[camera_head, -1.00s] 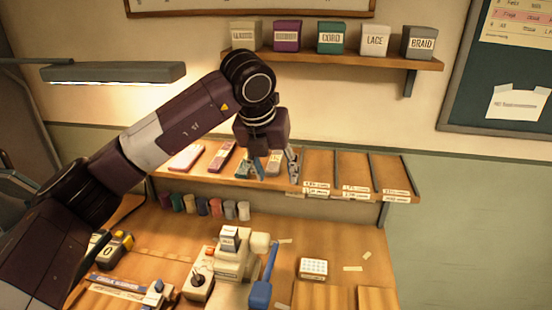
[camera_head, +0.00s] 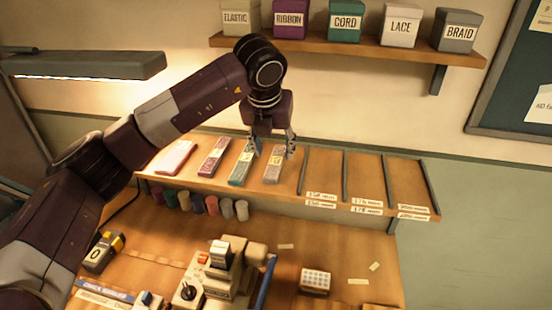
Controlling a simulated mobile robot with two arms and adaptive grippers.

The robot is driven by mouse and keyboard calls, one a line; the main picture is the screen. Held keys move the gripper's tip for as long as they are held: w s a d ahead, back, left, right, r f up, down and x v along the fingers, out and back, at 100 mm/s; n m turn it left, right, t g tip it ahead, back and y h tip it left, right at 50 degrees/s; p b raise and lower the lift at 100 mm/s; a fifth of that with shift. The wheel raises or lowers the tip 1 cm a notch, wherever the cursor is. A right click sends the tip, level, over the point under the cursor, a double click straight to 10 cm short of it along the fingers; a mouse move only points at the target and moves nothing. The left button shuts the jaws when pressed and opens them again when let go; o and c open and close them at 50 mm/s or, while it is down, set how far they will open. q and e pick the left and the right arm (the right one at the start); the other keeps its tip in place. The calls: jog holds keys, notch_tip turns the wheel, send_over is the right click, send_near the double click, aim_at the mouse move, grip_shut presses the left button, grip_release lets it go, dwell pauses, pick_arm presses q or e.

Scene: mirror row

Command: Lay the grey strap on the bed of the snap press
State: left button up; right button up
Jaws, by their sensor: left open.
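The grey strap (camera_head: 273,168) lies as a flat bundle on the sloped shelf, right of a teal one. My left gripper (camera_head: 272,151) is open, pointing down, with its fingers on either side of the strap's far end in the picture. I cannot tell whether they touch it. The strap's far end is partly hidden by the gripper. The snap press (camera_head: 231,270) is a cream machine with a blue lever on the bench below; I cannot make out its bed clearly. My right gripper is not in view.
Pink (camera_head: 176,157), red (camera_head: 214,157) and teal (camera_head: 241,165) bundles lie left of the strap. Empty shelf bays (camera_head: 362,180) with dividers are to the right. Spools (camera_head: 211,205) stand below the shelf. A lamp (camera_head: 85,65) hangs at left. Labelled boxes (camera_head: 400,25) sit above.

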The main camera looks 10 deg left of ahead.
aim_at(276, 162)
pick_arm(q)
jog(key=shift+p+x, duration=0.85)
jog(key=shift+x, duration=0.15)
jog(key=x, duration=0.2)
jog(key=shift+w+f, duration=0.2)
jog(key=shift+f, duration=0.1)
jog(key=shift+s, duration=0.1)
grip_shut()
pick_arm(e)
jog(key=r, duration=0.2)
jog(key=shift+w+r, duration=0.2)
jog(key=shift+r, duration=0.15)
